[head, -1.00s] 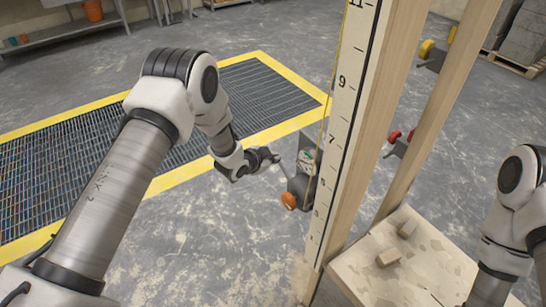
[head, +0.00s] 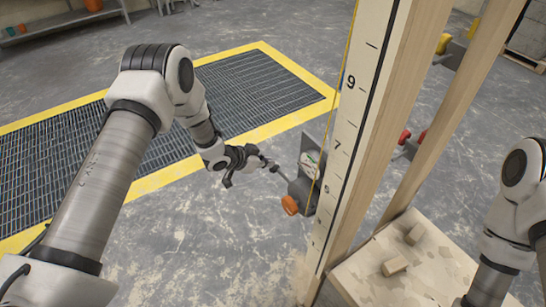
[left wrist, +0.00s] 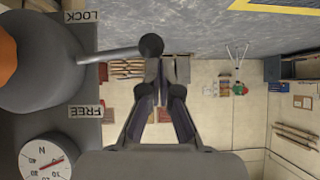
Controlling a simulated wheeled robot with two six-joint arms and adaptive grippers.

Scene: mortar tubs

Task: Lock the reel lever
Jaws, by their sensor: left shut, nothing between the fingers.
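The reel (head: 301,191) is a grey housing with an orange knob (head: 290,205), mounted beside the tall numbered post. Its lever (head: 282,175) is a thin rod that points left toward my gripper. In the left wrist view the lever (left wrist: 110,53) ends in a dark ball (left wrist: 151,46) and stands between the LOCK label (left wrist: 82,16) and the FREE label (left wrist: 86,111), at neither one. My left gripper (head: 260,163) is shut and empty; in the wrist view its fingertips (left wrist: 161,72) are close by the ball. I cannot tell if they touch. My right gripper is out of frame.
The numbered post (head: 345,150) stands just right of the reel. A pale board with small blocks (head: 365,270) lies at the lower right. A dial (left wrist: 47,165) sits by the FREE label. A yellow-edged floor grate (head: 250,95) lies behind; the floor in front is open.

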